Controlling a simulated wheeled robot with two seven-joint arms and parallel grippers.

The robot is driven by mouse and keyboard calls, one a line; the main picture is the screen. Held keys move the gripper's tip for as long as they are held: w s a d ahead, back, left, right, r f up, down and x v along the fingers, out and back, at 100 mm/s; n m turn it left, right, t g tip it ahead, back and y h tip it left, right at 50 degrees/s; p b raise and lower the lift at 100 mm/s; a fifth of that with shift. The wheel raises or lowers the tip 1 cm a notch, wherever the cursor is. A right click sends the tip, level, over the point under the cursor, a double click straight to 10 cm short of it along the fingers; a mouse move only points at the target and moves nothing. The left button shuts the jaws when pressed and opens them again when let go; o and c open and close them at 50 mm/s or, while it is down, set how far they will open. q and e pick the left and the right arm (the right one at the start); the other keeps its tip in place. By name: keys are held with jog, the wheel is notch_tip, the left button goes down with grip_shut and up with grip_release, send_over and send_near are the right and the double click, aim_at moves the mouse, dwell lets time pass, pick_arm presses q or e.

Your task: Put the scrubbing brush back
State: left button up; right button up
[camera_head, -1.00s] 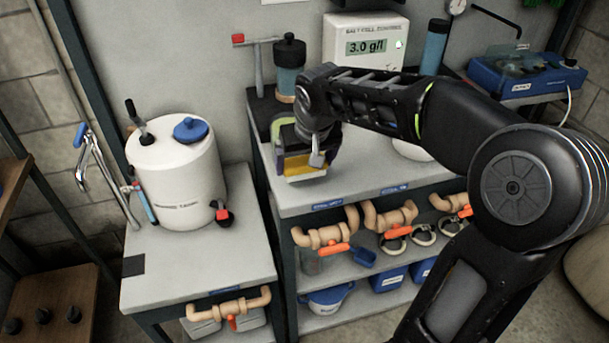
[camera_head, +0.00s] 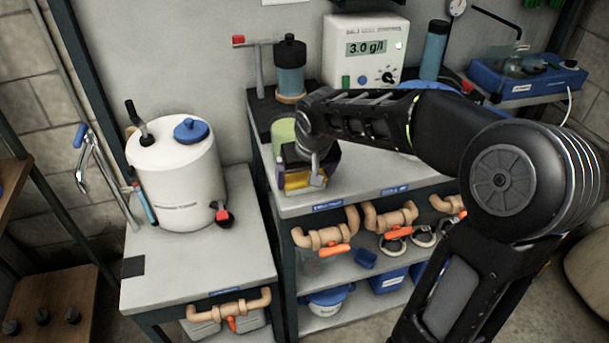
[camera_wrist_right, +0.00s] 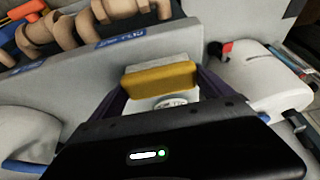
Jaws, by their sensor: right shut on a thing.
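The scrubbing brush, a yellow block (camera_head: 297,181) with a pale side, is held at my right gripper (camera_head: 308,174), over the front left part of the right-hand bench top (camera_head: 360,190). In the right wrist view, the yellow block (camera_wrist_right: 160,80) and its pale part sit between the dark purple fingers of the gripper (camera_wrist_right: 163,88), which is shut on it. The wrist and hand hide much of the brush in the head view. I cannot tell whether the brush touches the bench. My left gripper is not in view.
A green cylinder (camera_head: 284,132) stands just behind the gripper. A blue-capped white tank (camera_head: 178,178) stands on the left bench. A dark-lidded bottle (camera_head: 290,68), a meter box (camera_head: 362,48) and a blue tray (camera_head: 525,75) are at the back. Pipes with orange valves (camera_head: 325,240) line the front.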

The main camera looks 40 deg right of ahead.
jog(key=o, duration=1.2)
jog(key=shift+f, duration=0.1)
jog(key=shift+r+p, duration=0.3)
jog(key=shift+p, duration=0.05)
jog(key=shift+s+r, duration=0.1)
jog(key=shift+r, duration=0.15)
jog(key=v, duration=1.1)
jog(key=shift+a+r, duration=0.1)
jog(key=shift+r, duration=0.05)
